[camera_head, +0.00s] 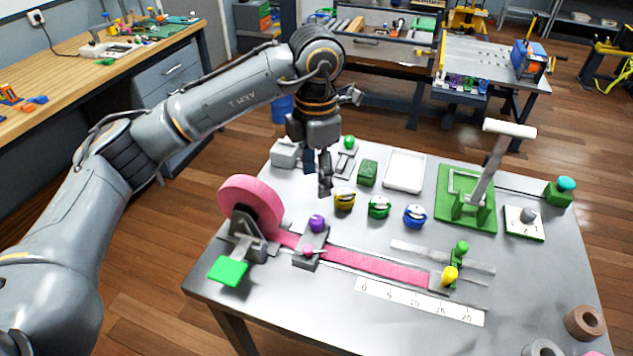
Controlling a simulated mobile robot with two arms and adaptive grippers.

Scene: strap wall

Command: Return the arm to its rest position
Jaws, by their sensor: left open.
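My left arm comes in from the left and bends down over the back left of the grey table (220,292). My left gripper (322,183) points down near the table's back left, beside the yellow round piece (345,200). It is open, with nothing seen between its fingers. A pink strap roll (250,200) stands at the table's left, and its pink strap (385,268) runs right along a track. My right gripper is not in view.
A green frame with a white-topped lever (490,165) stands at the right. A white tray (404,171), green block (367,173), green round piece (378,207) and blue round piece (415,216) are near the gripper. A wooden bench (70,75) is at left.

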